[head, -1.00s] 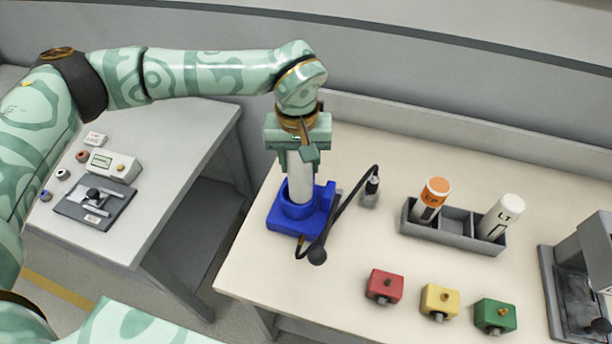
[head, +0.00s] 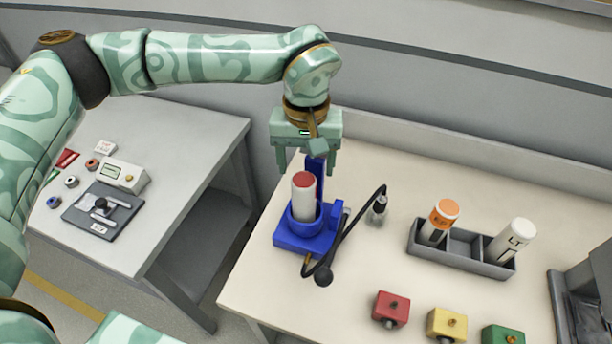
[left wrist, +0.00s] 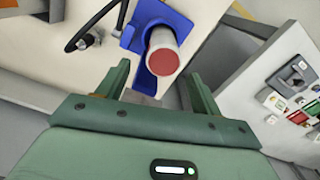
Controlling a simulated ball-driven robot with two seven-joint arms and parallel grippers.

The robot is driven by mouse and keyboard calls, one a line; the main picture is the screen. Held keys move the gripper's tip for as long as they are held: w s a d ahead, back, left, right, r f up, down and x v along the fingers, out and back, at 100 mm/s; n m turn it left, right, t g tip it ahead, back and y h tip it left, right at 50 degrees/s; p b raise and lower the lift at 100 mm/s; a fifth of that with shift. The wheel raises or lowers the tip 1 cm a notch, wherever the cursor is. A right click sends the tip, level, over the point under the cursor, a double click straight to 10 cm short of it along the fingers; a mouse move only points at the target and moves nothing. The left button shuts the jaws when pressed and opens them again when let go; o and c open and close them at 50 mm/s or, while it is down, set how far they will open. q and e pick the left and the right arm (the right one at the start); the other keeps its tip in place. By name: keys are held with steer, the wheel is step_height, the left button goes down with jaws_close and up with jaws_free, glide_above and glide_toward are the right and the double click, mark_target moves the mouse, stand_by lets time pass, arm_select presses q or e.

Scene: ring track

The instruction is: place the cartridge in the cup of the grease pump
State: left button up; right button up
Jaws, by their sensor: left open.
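A white cartridge with a red top (head: 304,198) stands upright in the round cup of the blue grease pump (head: 300,239). A black hose with a dark ball end curves beside the pump. My left gripper (head: 306,168) is open and empty, just behind and above the cartridge, apart from it. In the left wrist view, the cartridge's red end (left wrist: 162,62) shows just beyond the spread fingers (left wrist: 157,76), with the blue pump (left wrist: 172,18) around its lower part. The cartridge's foot is hidden inside the cup. My right gripper is not in view.
A grey tray (head: 462,262) holds an orange-topped cartridge (head: 441,221) and a white one marked LT (head: 511,243), with an empty middle slot. Red (head: 390,308), yellow (head: 446,323) and green (head: 502,336) blocks sit at the front. A grey side table (head: 165,215) stands left.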

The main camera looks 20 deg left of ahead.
arm_select(q)
step_height(320, 180, up, 6)
steer(key=shift+s+f+p, duration=0.1)
steer(key=shift+p, duration=0.2)
stand_by(1.0)
